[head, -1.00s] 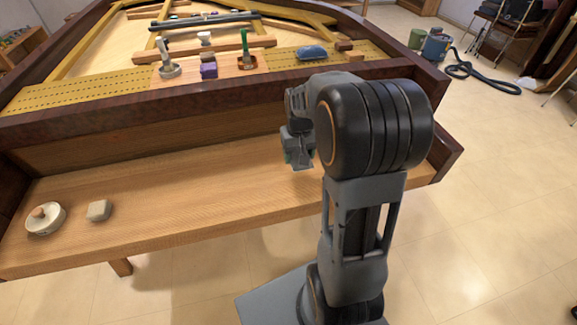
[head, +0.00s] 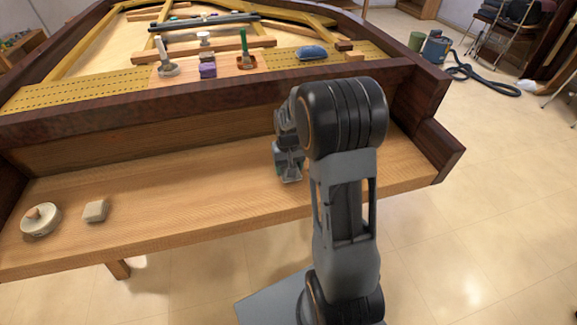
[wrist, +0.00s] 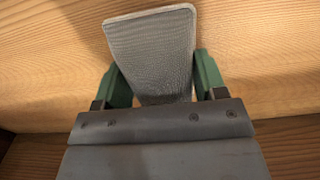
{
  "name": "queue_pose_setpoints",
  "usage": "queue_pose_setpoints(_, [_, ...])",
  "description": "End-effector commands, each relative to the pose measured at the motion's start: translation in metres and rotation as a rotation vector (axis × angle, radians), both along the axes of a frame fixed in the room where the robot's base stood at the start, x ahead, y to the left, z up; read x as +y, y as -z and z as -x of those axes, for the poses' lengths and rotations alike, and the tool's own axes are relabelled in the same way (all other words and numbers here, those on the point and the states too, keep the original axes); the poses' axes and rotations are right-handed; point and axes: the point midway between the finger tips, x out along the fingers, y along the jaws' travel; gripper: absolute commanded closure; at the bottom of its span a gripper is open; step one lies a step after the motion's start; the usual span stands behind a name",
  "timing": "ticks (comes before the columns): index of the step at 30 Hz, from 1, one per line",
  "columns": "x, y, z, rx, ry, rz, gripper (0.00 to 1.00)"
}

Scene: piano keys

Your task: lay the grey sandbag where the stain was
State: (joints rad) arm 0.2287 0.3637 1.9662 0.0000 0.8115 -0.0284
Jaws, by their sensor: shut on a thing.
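My gripper (head: 288,172) is low over the wooden key bed (head: 200,188) of the piano, right of its middle. In the wrist view its green fingers (wrist: 163,88) are on both sides of a grey, fabric-textured sandbag (wrist: 152,45), shut on it. The sandbag sticks out beyond the fingers, over wood. I cannot tell whether it touches the wood. In the head view the sandbag is hidden or too small to tell behind my gripper. No stain can be made out on the visible wood.
A round whitish dish with a knob (head: 40,219) and a pale block (head: 95,210) sit at the key bed's left end. A blue bag (head: 312,52) and a board with tools (head: 207,70) lie on the upper frame. The middle of the key bed is clear.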

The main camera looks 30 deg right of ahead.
Motion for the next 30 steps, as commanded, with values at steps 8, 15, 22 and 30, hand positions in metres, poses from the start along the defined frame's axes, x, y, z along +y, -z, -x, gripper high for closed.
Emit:
queue_pose_setpoints(8, [0.0,0.004,0.0,-0.001,0.0,0.0,0.71])
queue_pose_setpoints(15, [0.0,0.002,0.0,0.0,0.0,0.0,0.12])
queue_pose_setpoints(22, [0.0,0.002,0.0,0.0,0.0,0.0,0.1])
queue_pose_setpoints(30, [0.0,-0.025,-0.001,-0.004,0.0,0.001,0.1])
